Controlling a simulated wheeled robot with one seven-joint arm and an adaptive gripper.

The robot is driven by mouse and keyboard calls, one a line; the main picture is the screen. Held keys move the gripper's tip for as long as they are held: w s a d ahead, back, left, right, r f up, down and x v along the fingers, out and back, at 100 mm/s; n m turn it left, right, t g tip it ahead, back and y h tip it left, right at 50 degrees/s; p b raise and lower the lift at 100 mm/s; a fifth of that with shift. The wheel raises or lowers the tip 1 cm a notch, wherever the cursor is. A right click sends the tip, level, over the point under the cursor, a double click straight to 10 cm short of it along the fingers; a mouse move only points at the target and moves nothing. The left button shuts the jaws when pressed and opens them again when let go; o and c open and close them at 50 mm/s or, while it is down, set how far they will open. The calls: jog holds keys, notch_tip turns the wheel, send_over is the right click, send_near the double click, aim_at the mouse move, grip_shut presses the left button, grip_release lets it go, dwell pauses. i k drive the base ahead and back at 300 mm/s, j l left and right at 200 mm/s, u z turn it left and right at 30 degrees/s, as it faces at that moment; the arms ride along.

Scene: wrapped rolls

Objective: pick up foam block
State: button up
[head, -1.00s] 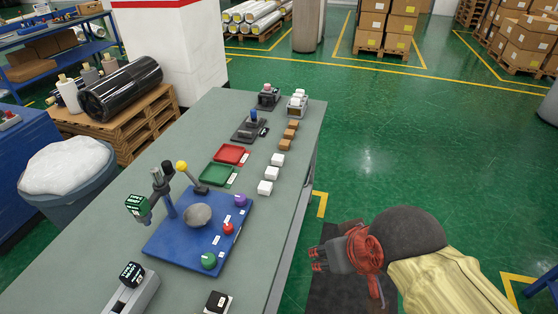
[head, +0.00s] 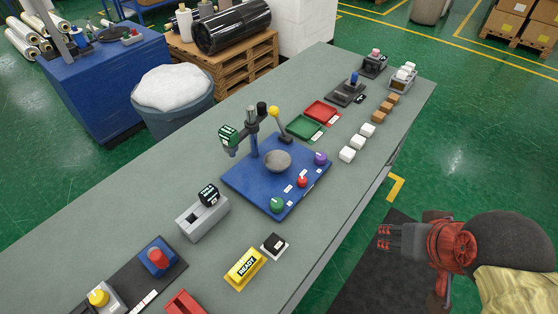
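Several small blocks lie in a row along the right side of the grey-green table (head: 250,115). The white ones look like foam: one at the back (head: 367,130), one in the middle (head: 357,142) and one at the front (head: 347,154). Brown blocks (head: 385,108) lie just behind them. My gripper (head: 381,238) is off the table's right edge, in front of and to the right of the white blocks, well apart from them. Its fingers point left and look spread, with nothing between them.
A blue board (head: 235,178) with a bowl (head: 278,160), a stand and coloured knobs is left of the blocks. Green (head: 300,128) and red (head: 321,112) trays sit beside them. A yellow READY block (head: 245,268) is nearer.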

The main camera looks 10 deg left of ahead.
aim_at(367, 130)
jog(key=i+l+u, duration=0.2)
jog(key=i+l, duration=0.15)
jog(key=i+l+u, duration=0.45)
jog(key=i+l, duration=0.2)
jog(key=l, duration=0.2)
jog(key=i+l+u, duration=0.25)
jog(key=l, duration=0.25)
